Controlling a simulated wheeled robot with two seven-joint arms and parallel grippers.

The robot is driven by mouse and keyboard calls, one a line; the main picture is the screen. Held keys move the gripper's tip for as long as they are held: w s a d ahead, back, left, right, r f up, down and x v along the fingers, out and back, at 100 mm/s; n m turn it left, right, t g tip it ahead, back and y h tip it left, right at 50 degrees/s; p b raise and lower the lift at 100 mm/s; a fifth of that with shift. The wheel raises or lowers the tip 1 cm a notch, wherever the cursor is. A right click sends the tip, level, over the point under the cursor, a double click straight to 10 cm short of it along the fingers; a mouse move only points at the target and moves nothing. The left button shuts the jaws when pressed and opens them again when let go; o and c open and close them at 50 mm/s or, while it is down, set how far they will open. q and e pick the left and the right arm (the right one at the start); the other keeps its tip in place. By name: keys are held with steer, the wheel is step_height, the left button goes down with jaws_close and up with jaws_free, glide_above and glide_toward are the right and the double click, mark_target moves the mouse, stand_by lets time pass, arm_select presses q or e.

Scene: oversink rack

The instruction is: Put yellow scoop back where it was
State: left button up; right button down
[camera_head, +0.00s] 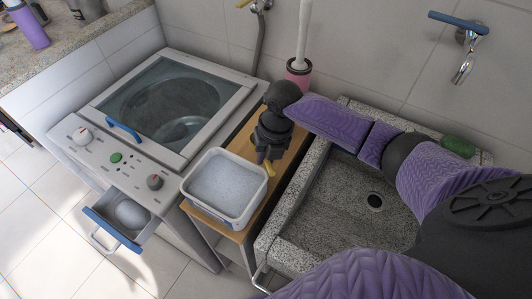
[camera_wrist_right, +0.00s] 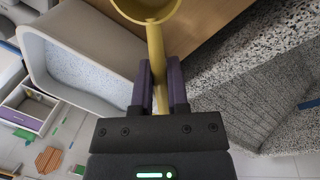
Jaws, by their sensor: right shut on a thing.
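The yellow scoop (camera_wrist_right: 156,50) is in my right gripper (camera_wrist_right: 160,82); the fingers are shut around its handle, and its round bowl is cut off at the top of the right wrist view. In the head view only a small yellow part of the scoop (camera_head: 268,166) shows below my right gripper (camera_head: 264,156), just beyond the white tub's far right corner. The white tub (camera_head: 215,216), filled with pale powder, stands on a wooden-topped stand. In the right wrist view the tub (camera_wrist_right: 105,68) is to the left of the scoop, apart from it. My left gripper is not in view.
The wooden stand top (camera_head: 281,174) lies between the washing machine (camera_head: 185,160) and the granite sink (camera_head: 335,225). A pink brush holder (camera_head: 298,75) stands behind my gripper. Green soap (camera_head: 458,146) rests on the sink's back edge.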

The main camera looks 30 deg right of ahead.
steer(key=c, duration=0.6)
jaws_free()
steer(key=r+p, duration=0.1)
steer(key=r, duration=0.3)
steer(key=d+r+p, duration=0.1)
steer(key=r, duration=0.3)
steer(key=d+r+p, duration=0.1)
steer(key=r, duration=0.3)
steer(key=shift+s+d+r+p, duration=0.1)
steer(key=shift+s+r+p, duration=0.2)
steer(key=shift+s+p, duration=0.05)
